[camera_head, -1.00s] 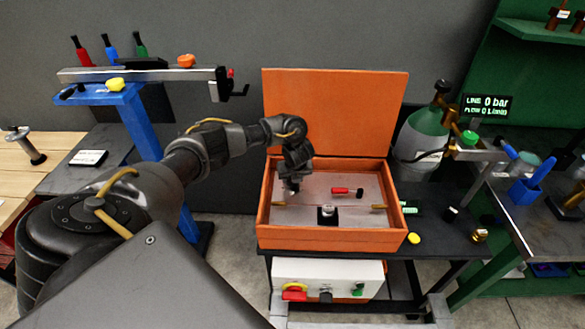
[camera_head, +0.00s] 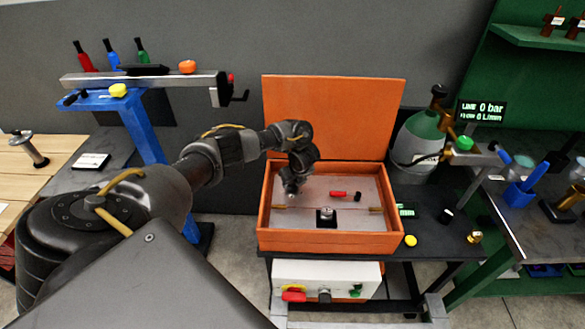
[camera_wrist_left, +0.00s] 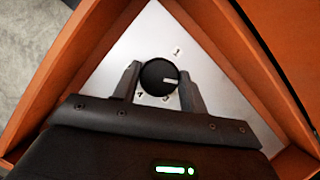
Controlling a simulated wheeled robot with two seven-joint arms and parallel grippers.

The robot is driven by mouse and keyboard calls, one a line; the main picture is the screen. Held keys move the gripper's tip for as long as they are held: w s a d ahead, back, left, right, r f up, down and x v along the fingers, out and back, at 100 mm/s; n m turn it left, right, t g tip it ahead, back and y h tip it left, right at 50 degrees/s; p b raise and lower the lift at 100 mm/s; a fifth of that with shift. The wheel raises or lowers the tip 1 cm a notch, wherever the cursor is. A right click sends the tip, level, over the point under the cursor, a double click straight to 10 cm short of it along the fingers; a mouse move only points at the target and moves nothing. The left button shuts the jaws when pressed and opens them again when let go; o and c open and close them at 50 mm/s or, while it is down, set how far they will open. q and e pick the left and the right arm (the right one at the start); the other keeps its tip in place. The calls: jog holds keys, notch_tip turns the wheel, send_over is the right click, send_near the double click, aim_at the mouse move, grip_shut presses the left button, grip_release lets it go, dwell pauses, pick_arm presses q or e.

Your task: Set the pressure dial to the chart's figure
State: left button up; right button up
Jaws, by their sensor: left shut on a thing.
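My left gripper (camera_head: 291,190) reaches down into the left part of the open orange box (camera_head: 330,242). In the left wrist view the left gripper (camera_wrist_left: 160,82) has its two fingers on either side of a round black dial (camera_wrist_left: 154,73), shut on it. The dial's white pointer mark points right and slightly down. Small figures are printed on the pale panel (camera_wrist_left: 150,45) around it, one above right and two below; they are hard to read. In the head view the gripper hides the dial. A display (camera_head: 482,111) reads LINE 0 bar and FLOW 0 L/min. My right gripper is out of view.
The box's raised lid (camera_head: 335,115) stands behind the gripper, and its walls surround it closely. A red-handled item (camera_head: 339,194) and a small dark block (camera_head: 326,215) lie inside the box. A green gas cylinder (camera_head: 420,135) stands to the right.

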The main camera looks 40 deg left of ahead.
aim_at(294, 184)
pick_arm(q)
jog(key=o, duration=1)
jog(key=shift+c, duration=0.2)
jog(key=v, duration=0.3)
jog(key=shift+w+r, duration=0.1)
jog(key=shift+r, duration=0.05)
jog(key=p+v, duration=0.6)
jog(key=v, duration=0.1)
jog(key=shift+d+r, duration=0.2)
jog(key=shift+r, duration=0.05)
jog(key=shift+f, duration=0.1)
